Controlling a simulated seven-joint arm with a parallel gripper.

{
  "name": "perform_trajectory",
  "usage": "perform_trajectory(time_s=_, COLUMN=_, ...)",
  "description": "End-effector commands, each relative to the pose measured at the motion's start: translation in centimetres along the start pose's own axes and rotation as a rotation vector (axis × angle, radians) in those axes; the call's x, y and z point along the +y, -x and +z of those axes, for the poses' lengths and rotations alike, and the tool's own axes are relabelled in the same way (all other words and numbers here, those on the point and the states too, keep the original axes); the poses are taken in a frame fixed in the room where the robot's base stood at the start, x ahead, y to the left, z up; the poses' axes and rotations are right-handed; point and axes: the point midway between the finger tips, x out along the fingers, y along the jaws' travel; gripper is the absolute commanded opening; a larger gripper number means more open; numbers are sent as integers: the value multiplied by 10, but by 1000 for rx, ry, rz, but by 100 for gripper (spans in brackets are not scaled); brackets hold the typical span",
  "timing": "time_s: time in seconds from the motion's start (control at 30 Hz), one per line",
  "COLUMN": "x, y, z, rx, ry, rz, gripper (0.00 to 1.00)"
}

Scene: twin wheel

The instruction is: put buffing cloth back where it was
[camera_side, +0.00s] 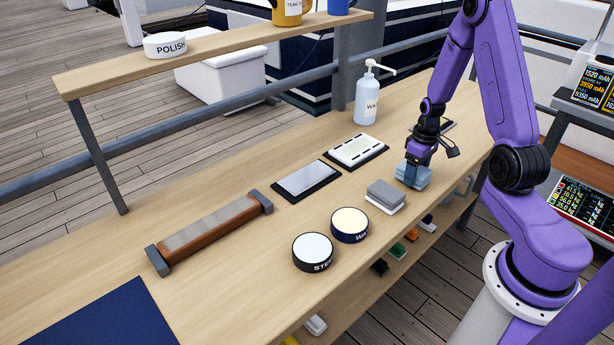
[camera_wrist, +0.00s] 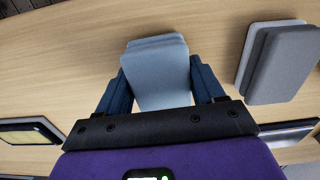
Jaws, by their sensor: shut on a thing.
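The buffing cloth appears to be the light blue folded pad (camera_side: 412,178), at the right part of the bench near its front edge. My gripper (camera_side: 418,160) points down at it and is shut on it. In the wrist view, the blue cloth (camera_wrist: 157,60) sits between my gripper's two dark blue fingers (camera_wrist: 160,88), one along each side. The cloth is at or very close to the bench top; I cannot tell if it touches. Part of it is hidden by the gripper.
A grey and white pad stack (camera_side: 386,194) lies just left of the cloth; it also shows in the wrist view (camera_wrist: 278,62). Two round tins, STEP (camera_side: 312,250) and a cream-topped one (camera_side: 350,224), stand farther left. A pump bottle (camera_side: 367,98) and dark-framed trays (camera_side: 357,151) are behind.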

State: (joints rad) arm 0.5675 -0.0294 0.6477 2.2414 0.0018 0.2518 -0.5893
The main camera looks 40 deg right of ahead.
Motion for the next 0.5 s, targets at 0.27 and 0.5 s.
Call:
perform_trajectory(time_s=0.27, x=0, y=-4, z=0, rx=0, ry=0, rz=0, gripper=38)
perform_trajectory(time_s=0.5, x=0, y=-7, z=0, rx=0, ry=0, rz=0, gripper=74)
